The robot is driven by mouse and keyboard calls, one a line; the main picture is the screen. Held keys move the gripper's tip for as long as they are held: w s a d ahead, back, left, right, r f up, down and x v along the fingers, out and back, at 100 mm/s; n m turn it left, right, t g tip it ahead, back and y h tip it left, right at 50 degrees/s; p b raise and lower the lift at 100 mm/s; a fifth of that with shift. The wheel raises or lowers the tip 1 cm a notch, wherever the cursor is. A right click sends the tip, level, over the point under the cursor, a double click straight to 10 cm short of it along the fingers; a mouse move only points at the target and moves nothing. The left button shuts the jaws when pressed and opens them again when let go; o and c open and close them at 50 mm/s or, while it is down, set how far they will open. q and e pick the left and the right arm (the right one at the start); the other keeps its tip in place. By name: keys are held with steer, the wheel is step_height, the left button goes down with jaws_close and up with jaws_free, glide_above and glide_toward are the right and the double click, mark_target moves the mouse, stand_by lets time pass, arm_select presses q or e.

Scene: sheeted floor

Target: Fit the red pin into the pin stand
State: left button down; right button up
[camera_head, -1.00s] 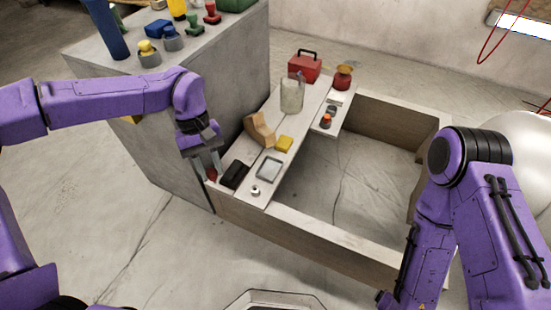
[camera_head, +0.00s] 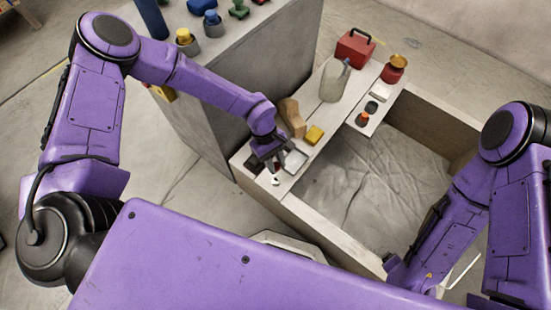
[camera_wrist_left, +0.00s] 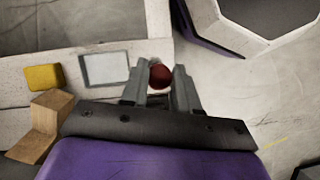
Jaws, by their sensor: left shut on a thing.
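The red pin (camera_wrist_left: 160,75) shows as a dark red rounded end between my left gripper's fingers in the left wrist view. My left gripper (camera_head: 270,168) is shut on it, low over the near end of the white plank. A small white piece with a dark centre (camera_head: 275,181), which looks like the pin stand, sits right at the fingertips. In the left wrist view a pale bit of it shows just behind the pin. I cannot tell whether the pin touches or enters it. My right arm is at the right; its gripper is not visible.
On the plank are a pale square tray (camera_head: 295,161), a yellow block (camera_head: 314,135), a wooden block (camera_head: 291,118) and a clear container (camera_head: 334,82). A red box (camera_head: 354,48) is at the far end. A grey cabinet (camera_head: 215,100) stands close on the left.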

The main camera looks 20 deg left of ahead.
arm_select(q)
steer(key=shift+f+b, duration=2.1)
steer(key=shift+f, duration=0.75)
arm_select(e)
steer(key=shift+f, duration=2.3)
arm_select(q)
steer(key=shift+f, duration=0.15)
arm_select(e)
steer(key=shift+f, duration=0.1)
arm_select(q)
steer(key=shift+f+b, duration=0.3)
steer(key=shift+b, duration=0.05)
arm_select(e)
steer(key=shift+f, duration=0.25)
arm_select(q)
steer(key=shift+f, duration=0.1)
arm_select(e)
steer(key=shift+f, duration=0.15)
arm_select(q)
steer(key=shift+f+b, duration=0.35)
steer(key=shift+b, duration=0.1)
arm_select(e)
steer(key=shift+f, duration=0.25)
arm_select(q)
steer(key=shift+f+b, duration=0.85)
steer(key=shift+f, duration=0.2)
arm_select(e)
steer(key=shift+f, duration=0.9)
